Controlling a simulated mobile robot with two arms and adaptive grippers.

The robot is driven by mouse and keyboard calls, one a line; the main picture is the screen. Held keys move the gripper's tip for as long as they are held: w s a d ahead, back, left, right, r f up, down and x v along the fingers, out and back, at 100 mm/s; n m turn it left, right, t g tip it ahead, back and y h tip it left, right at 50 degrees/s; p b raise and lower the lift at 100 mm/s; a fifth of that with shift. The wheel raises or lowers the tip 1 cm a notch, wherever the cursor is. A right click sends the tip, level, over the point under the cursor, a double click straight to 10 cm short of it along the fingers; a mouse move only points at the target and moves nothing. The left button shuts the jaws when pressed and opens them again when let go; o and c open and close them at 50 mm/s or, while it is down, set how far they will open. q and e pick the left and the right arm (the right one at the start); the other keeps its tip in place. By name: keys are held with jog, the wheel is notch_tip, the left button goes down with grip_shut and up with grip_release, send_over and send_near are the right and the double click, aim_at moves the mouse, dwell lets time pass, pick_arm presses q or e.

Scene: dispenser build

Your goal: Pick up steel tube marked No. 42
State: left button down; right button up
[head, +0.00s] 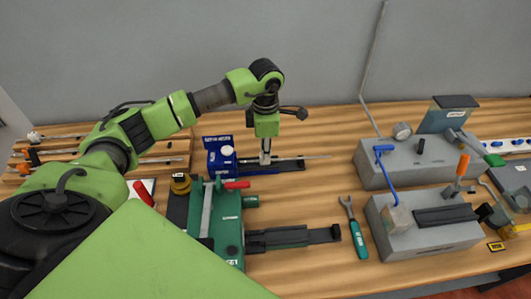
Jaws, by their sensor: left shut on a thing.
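My left gripper (265,157) points straight down over the dark rail beside the blue device, near the back middle of the table. It is shut on a thin steel tube (306,157), which lies level and sticks out to the right of the fingers. Its left part is largely hidden by the gripper. No number can be read on it, so I cannot tell whether it is No. 42. I cannot tell whether the tube touches the rail (288,165) below. My right gripper is not in view.
The blue device (217,150) stands just left of the gripper. A green machine (228,230) is in front. A rack with several rods (165,148) lies at the left. Two grey blocks (432,245) with levers stand right. An open-end wrench (354,228) lies between.

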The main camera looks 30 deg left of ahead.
pick_arm(q)
jog(key=shift+a, duration=0.1)
jog(key=c, duration=1.9)
grip_release()
jog(key=shift+s+a, duration=0.1)
notch_tip(320, 180, up, 12)
